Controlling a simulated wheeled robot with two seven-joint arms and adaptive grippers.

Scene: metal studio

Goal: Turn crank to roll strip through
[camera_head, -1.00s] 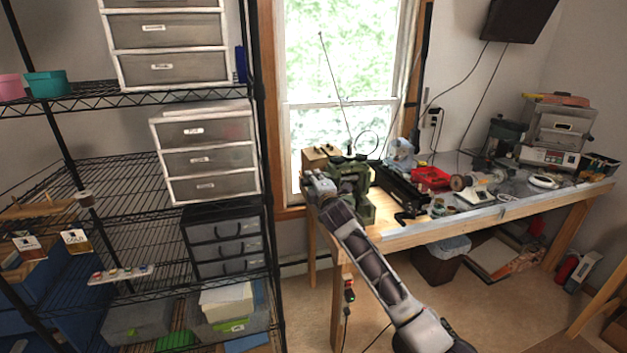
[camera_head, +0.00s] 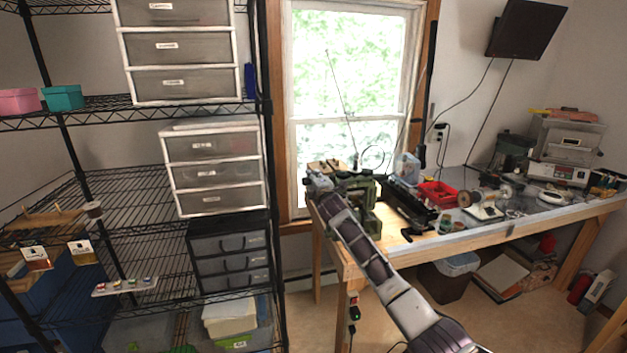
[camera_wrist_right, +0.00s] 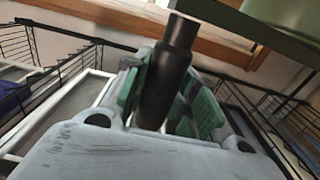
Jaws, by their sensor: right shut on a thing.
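The green rolling mill (camera_head: 366,204) stands at the left end of the workbench in the head view, partly covered by my right arm. My right gripper (camera_head: 318,182) is at the left side of the mill, small and partly blended with it. In the right wrist view, my right gripper (camera_wrist_right: 170,95) has its green-padded fingers shut around a dark cylindrical crank handle (camera_wrist_right: 172,62). The handle's top sticks out past the fingers. The green surface of the mill (camera_wrist_right: 275,28) shows at the upper right of that view. I cannot make out the strip. My left gripper is not in view.
The wooden workbench (camera_head: 400,248) carries a red tray (camera_head: 437,193) and several tools right of the mill. A black wire shelf (camera_head: 85,160) with drawer units stands left, a gap away from the bench. A window (camera_head: 350,75) is behind the mill.

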